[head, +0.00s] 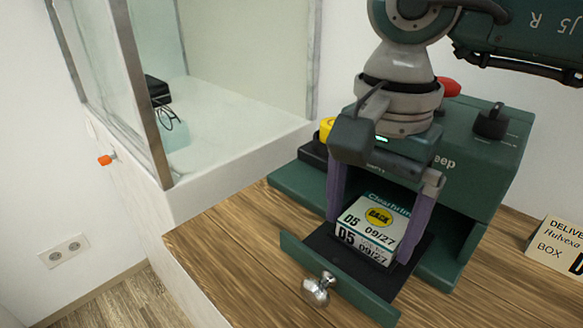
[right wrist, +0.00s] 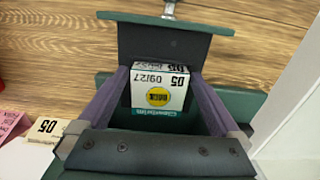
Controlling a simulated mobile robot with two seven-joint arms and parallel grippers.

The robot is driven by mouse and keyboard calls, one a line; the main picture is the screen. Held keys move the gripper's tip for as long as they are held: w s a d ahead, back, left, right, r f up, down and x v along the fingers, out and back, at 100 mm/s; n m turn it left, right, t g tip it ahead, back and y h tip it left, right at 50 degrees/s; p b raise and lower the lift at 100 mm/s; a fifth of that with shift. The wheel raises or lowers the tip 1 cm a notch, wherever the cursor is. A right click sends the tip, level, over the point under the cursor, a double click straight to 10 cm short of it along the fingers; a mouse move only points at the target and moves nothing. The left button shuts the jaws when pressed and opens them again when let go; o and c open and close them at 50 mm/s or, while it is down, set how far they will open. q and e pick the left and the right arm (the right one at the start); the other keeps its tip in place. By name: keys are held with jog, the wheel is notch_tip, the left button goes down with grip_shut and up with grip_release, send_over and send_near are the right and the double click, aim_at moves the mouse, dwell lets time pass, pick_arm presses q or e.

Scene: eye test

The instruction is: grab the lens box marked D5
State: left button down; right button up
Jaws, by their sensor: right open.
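The lens box (head: 378,218) is white with a teal band, a yellow round "BACK" mark and "D5 09/27" on two faces. It sits in the pulled-out drawer (head: 340,282) of a dark green machine (head: 480,165). My right gripper (head: 368,238) reaches down with its purple fingers open, one on each side of the box. In the right wrist view the box (right wrist: 160,78) shows between the two fingers (right wrist: 157,75). I cannot tell whether either finger touches it. My left gripper is not in view.
The drawer has a metal knob (head: 317,289) on its front. The machine stands on a wooden top (head: 225,240). A glass-walled case (head: 235,150) stands at the left. The wood left of the drawer is clear.

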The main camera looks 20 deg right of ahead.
jog(key=shift+f, duration=0.1)
jog(key=shift+c, duration=0.2)
jog(key=c, duration=1)
